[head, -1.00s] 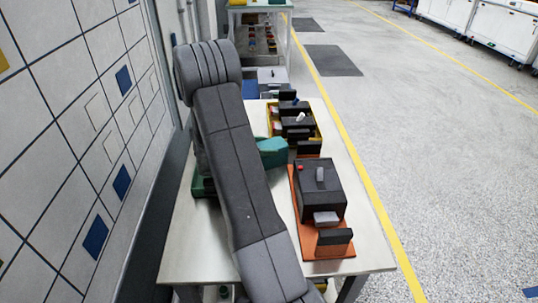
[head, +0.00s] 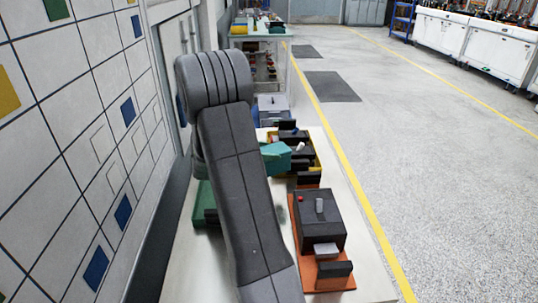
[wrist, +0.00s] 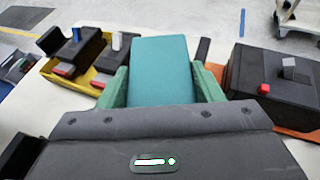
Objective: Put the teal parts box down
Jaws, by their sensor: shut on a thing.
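The teal parts box (wrist: 160,70) fills the middle of the wrist view. My gripper (wrist: 161,85) is shut on it, with one green finger at each side. In the head view the teal box (head: 275,156) shows just right of my arm and overlaps the left part of the yellow tray. It appears held above the pale table (head: 190,268); its underside and any gap below it are hidden. My arm hides most of the gripper in the head view.
The yellow tray (wrist: 80,77) holds dark devices, left of the box in the wrist view. A black breaker unit (head: 319,218) stands on an orange base (head: 298,236) to the right. A green object (head: 205,204) sits left of my arm. A panelled wall lines the left.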

